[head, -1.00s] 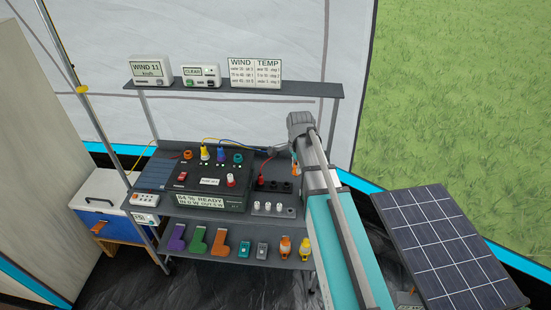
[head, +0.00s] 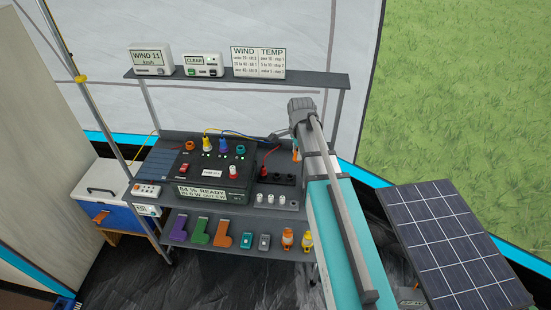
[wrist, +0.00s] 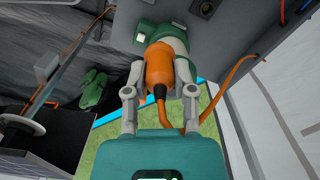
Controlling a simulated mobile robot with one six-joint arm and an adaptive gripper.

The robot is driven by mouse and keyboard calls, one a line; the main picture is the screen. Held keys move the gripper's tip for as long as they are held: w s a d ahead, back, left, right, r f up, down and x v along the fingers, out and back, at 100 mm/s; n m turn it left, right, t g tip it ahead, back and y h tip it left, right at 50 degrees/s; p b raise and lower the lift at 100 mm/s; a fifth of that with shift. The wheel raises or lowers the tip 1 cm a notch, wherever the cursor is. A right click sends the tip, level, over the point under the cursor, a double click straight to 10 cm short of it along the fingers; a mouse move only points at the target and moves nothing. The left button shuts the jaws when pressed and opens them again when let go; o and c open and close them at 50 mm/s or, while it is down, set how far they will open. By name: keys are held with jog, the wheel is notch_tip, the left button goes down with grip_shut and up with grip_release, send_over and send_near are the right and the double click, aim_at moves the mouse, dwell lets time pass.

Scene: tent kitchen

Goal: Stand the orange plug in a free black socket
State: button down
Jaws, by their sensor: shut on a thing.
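The orange plug (wrist: 160,66) is between the two fingers of my gripper (wrist: 158,88) in the wrist view, with its orange cable curling off to the right. My gripper is shut on it. In the head view, the plug (head: 296,155) is a small orange patch beside my arm, above the right end of the rack; the arm hides most of the gripper. A row of black sockets (head: 279,180) sits on the rack just below and left. A red plug (head: 263,170) stands at its left end. One dark round socket (wrist: 204,8) shows at the wrist view's top edge, apart from the plug.
A black power box (head: 208,174) with coloured plugs stands left of the sockets. White pegs (head: 270,199) stand in front of them. The upper shelf (head: 240,76) overhangs behind. Orange and yellow fittings (head: 297,239) stand on the lower shelf. A solar panel (head: 451,243) is at right.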

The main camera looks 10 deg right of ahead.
jog(key=w+a+f+b, duration=0.2)
jog(key=w+f+b, duration=0.4)
jog(key=f+b, duration=0.1)
jog(key=w+a+f+b, duration=0.2)
jog(key=w+f+b, duration=0.5)
jog(key=f, duration=0.1)
jog(key=shift+w+a+b, duration=0.2)
jog(key=shift+a+b, duration=0.15)
jog(key=shift+f, duration=0.1)
jog(key=shift+f+b, duration=2)
jog(key=shift+b, duration=0.1)
jog(key=shift+s, duration=0.2)
jog(key=shift+f+b, duration=1.5)
jog(key=shift+b, duration=0.05)
dwell(1.5)
jog(key=shift+c, duration=1.8)
grip_release()
